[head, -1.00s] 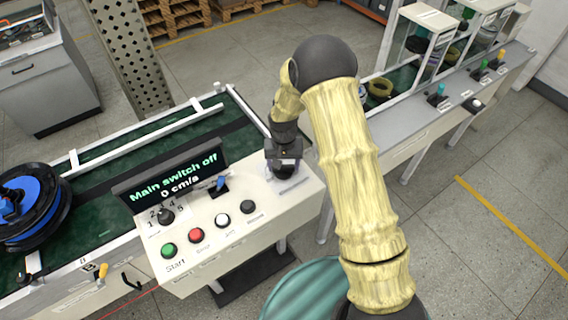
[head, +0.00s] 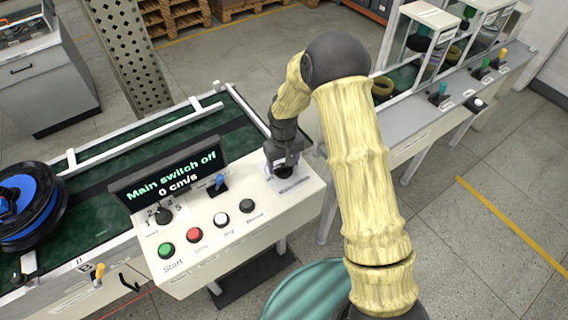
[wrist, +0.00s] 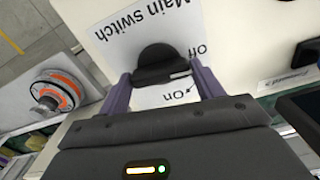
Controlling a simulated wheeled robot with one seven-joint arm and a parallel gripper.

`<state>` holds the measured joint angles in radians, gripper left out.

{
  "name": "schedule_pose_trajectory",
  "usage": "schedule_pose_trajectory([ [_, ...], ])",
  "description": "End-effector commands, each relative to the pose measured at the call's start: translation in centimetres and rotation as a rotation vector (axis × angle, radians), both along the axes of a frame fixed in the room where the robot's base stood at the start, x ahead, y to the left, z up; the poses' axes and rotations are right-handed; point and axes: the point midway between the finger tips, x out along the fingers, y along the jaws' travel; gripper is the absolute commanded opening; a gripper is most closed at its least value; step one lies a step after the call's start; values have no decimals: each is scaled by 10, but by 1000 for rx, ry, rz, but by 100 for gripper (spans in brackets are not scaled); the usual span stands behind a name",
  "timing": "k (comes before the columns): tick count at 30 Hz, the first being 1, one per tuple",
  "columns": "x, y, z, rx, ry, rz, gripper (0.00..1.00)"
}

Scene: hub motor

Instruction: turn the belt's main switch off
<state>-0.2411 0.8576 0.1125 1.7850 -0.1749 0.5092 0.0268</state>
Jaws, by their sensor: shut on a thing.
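The main switch is a black knob (wrist: 155,58) on the white panel, under an upside-down "Main Switch" label in the wrist view. Its white mark sits on the right, between the printed "off" and "On". My gripper (wrist: 160,72) has its two purple fingers on either side of the knob and is shut on it. In the head view my gripper (head: 283,168) is at the right end of the control panel (head: 190,262) and hides the knob. The display (head: 168,177) reads "Main switch off" and "0 cm/s".
Green (head: 166,250), red (head: 193,235), white and black buttons lie left of my gripper. A blue-handled switch (head: 219,182) and a black dial (head: 163,216) sit near the display. A conveyor with a blue-black reel (head: 28,205) runs behind. An orange-ringed knob (wrist: 55,92) shows in the wrist view.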

Motion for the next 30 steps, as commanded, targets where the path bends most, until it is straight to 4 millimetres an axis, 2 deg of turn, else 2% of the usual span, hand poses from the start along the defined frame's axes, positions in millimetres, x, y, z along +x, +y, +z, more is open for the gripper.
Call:
schedule_pose_trajectory([
  [9,1,-1,0,0,-1,145,43],
  [23,1,-1,1,-1,-2,171,43],
  [24,1,-1,1,-1,-2,171,69],
  [27,0,0,0,0,-1,170,87],
  [30,0,0,0,0,-1,169,87],
])
